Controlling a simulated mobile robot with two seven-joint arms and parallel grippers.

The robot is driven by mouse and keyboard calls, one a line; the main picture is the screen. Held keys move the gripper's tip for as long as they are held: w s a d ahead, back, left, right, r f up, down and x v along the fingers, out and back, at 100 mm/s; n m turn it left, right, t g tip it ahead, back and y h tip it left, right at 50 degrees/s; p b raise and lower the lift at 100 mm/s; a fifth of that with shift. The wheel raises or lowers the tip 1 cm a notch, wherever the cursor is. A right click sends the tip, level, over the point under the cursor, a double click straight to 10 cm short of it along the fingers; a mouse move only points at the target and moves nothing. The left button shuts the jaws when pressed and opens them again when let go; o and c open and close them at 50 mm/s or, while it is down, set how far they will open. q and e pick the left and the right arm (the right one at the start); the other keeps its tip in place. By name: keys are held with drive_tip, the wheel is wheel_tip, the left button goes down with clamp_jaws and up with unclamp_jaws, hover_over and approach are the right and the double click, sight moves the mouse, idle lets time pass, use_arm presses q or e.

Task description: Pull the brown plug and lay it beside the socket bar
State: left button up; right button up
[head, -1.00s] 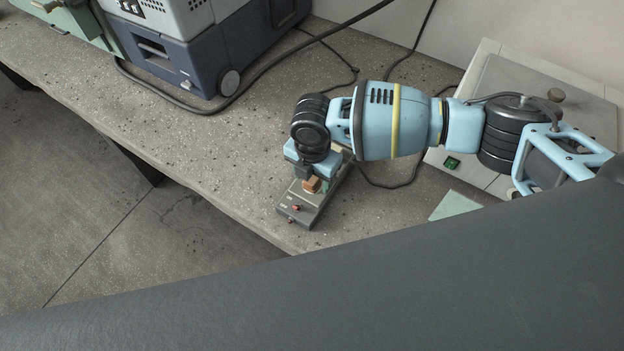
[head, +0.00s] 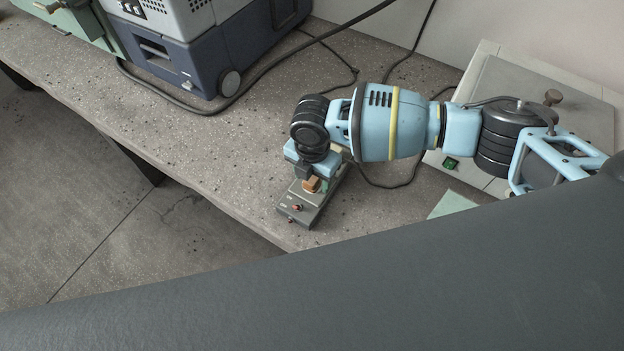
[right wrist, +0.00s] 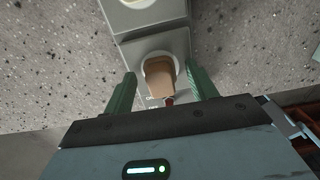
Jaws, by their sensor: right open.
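The brown plug (head: 312,184) sits in the grey socket bar (head: 312,207), which lies near the bench's front edge. In the right wrist view the plug (right wrist: 160,77) stands in a round socket of the bar (right wrist: 183,40). My right gripper (head: 308,178) is over the bar from above. In the right wrist view its two green fingers (right wrist: 161,88) are open, one on each side of the plug, with gaps between fingers and plug. My left gripper is not in view.
A dark blue and grey machine (head: 200,62) stands at the back left of the concrete bench (head: 200,150). Black cables (head: 268,72) run across the bench. A pale box with a grey plate (head: 545,90) is at the right. Bench left of the bar is clear.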

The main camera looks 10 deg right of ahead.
drive_tip(key=c, duration=1)
drive_tip(key=shift+c, duration=0.9)
clamp_jaws()
drive_tip(key=shift+r, duration=0.15)
